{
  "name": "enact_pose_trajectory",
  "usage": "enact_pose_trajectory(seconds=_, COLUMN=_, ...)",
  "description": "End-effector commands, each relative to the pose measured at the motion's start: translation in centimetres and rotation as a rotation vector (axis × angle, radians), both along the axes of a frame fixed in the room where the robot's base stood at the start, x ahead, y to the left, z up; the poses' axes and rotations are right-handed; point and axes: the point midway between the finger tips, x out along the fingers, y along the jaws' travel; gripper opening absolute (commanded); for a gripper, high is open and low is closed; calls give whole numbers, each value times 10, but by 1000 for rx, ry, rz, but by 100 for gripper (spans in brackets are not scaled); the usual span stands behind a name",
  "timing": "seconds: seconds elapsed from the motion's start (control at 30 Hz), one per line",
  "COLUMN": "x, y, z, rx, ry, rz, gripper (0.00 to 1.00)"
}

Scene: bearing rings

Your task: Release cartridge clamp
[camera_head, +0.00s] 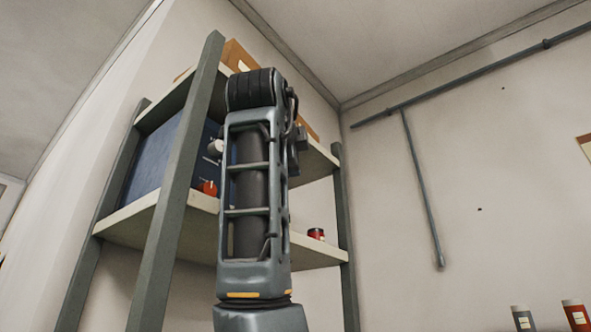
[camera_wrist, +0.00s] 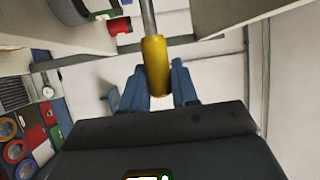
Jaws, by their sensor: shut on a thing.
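In the wrist view, a yellow handle (camera_wrist: 155,62) sits on the end of a thin grey metal rod (camera_wrist: 148,16) that comes down from the top edge. The two blue fingers of my gripper (camera_wrist: 159,72) stand on either side of the handle and are shut on it. The lower end of the handle shows between the fingers. The rod's far end is out of view, and no cartridge or clamp body can be made out. In the head view my raised arm covers the middle of the shelf rack, and my fingers and the handle cannot be made out there.
A shelf rack (camera_head: 181,190) with grey posts holds a dark blue box (camera_head: 150,160), and a small red jar (camera_head: 316,233) stands on its lower board. In the wrist view, a red can (camera_wrist: 119,27) lies close to the rod. Coloured items with rings (camera_wrist: 15,151) fill the lower left.

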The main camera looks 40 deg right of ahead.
Motion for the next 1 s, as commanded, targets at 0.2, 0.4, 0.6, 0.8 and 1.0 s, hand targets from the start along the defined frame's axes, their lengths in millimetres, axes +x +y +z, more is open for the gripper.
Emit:
enact_pose_trajectory(seconds=0.2, x=-1, y=6, z=-2, rx=4, ry=4, rz=-59, gripper=0)
enact_pose_trajectory(seconds=0.4, x=-1, y=8, z=-2, rx=3, ry=4, rz=-76, gripper=0)
enact_pose_trajectory(seconds=0.6, x=-1, y=9, z=-2, rx=2, ry=3, rz=-76, gripper=0)
enact_pose_trajectory(seconds=0.8, x=-1, y=9, z=-2, rx=2, ry=3, rz=-76, gripper=35)
enact_pose_trajectory(seconds=1.0, x=-2, y=9, z=-1, rx=1, ry=1, rz=-76, gripper=35)
